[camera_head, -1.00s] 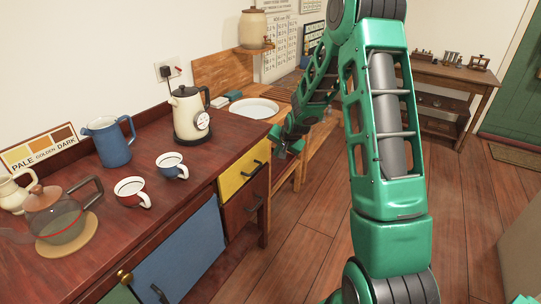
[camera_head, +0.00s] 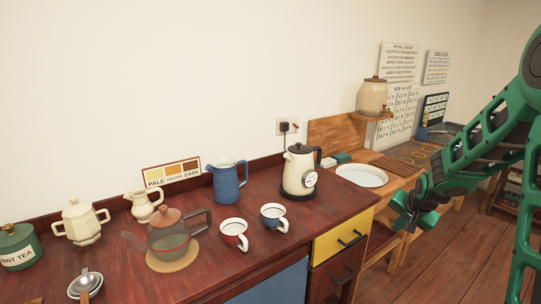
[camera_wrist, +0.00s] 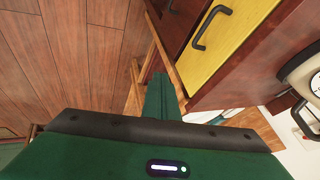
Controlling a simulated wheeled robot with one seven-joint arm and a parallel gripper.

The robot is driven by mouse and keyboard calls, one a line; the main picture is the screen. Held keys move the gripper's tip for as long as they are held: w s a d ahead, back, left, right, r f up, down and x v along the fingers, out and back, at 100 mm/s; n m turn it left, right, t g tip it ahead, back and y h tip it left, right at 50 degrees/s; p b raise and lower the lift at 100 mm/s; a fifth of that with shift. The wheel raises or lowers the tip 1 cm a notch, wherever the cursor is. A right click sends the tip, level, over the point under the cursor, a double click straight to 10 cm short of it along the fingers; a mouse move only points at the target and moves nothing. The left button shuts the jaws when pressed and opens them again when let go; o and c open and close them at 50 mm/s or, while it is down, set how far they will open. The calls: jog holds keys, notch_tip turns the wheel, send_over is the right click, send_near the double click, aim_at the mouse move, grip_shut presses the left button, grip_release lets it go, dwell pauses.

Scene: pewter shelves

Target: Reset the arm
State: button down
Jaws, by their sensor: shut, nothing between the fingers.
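My green arm is at the right of the head view. My gripper (camera_head: 412,215) hangs beside the right end of the dark red counter, in front of the wooden side table. Its fingers (camera_wrist: 165,98) are together with nothing between them in the wrist view. The yellow drawer (camera_head: 341,234) with a black handle lies to the left of my gripper, apart from it. The same yellow drawer fills the upper right of the wrist view (camera_wrist: 225,45).
A white plate (camera_head: 361,175) is on the side table. Wooden floor (camera_head: 440,265) is open at the right.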

jog(key=s+a+r+n+g, duration=0.1)
jog(key=s+r+g, duration=0.1)
jog(key=s, duration=1.1)
jog(key=s+a+r+n+g+y, duration=0.1)
jog(key=s+r, duration=0.3)
jog(key=s, duration=0.9)
jog(key=s+a+r+n+g, duration=0.1)
jog(key=s+a+r+g, duration=0.1)
jog(key=s, duration=1.1)
jog(key=shift+r+g, duration=0.6)
jog(key=shift+r, duration=0.05)
jog(key=shift+a, duration=0.1)
